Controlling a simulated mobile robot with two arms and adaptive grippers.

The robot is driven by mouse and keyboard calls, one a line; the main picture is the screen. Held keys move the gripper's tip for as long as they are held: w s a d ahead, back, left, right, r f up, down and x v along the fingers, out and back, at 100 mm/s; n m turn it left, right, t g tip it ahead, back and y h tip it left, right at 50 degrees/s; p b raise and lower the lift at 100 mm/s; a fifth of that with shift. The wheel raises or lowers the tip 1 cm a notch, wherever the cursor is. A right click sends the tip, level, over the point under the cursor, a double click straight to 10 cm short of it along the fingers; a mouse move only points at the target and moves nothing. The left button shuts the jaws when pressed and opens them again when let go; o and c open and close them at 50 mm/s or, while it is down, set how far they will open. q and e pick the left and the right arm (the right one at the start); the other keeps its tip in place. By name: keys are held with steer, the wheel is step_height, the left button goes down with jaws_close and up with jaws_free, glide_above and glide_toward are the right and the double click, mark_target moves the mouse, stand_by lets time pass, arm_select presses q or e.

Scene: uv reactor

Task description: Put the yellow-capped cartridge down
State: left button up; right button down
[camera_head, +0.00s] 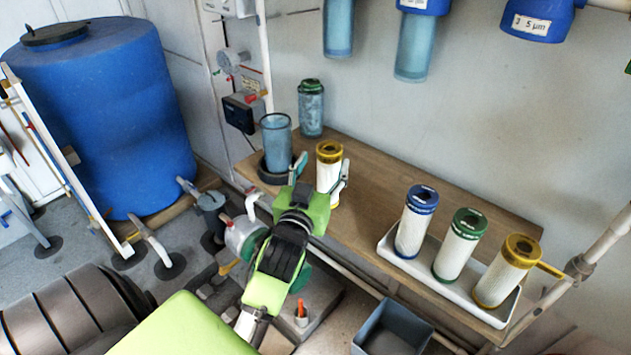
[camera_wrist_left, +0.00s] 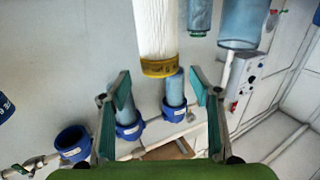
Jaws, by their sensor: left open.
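A white cartridge with a yellow cap (camera_head: 329,152) stands upright on the wooden bench (camera_head: 385,190), left of the tray; its lower end is partly hidden by my gripper. My left gripper (camera_head: 320,172) is open, with one finger on each side of this cartridge. In the left wrist view, which is upside down, the yellow cap (camera_wrist_left: 160,67) lies between the spread fingers (camera_wrist_left: 161,90) with a gap on both sides. A second yellow-capped cartridge (camera_head: 505,272) stands at the right end of the white tray. My right gripper is not in view.
The white tray (camera_head: 388,251) also holds a blue-capped (camera_head: 416,222) and a green-capped cartridge (camera_head: 459,246). A clear blue housing bowl (camera_head: 276,145) and a green-topped one (camera_head: 311,109) stand left of the gripper. Blue filter heads (camera_head: 540,22) hang above. Bare bench lies between gripper and tray.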

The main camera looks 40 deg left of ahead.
arm_select(q)
steer(key=v, duration=0.6)
steer(key=shift+s+b, duration=0.25)
steer(key=shift+b, duration=0.05)
